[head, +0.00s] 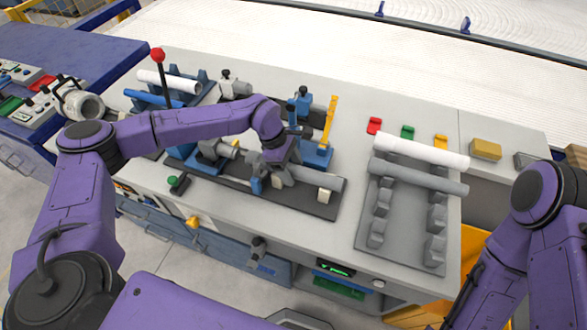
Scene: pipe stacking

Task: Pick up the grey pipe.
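A grey pipe (418,176) lies across the grey V-block rack at the right, just in front of a white pipe (421,151). Another grey pipe piece (318,181) lies low in the dark fixture at the bench middle. My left gripper (268,182) points down over this fixture, at the left end of that piece, well left of the rack. Its fingers are small and partly hidden, so I cannot tell whether they are open or hold the piece. My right arm comes in at the lower right; its gripper is out of the picture.
The V-block rack (407,218) has bare blocks at its front. Blue clamps (316,155) and a yellow upright lever (329,121) stand behind my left gripper. A red-knobbed lever (158,56) rises at the left.

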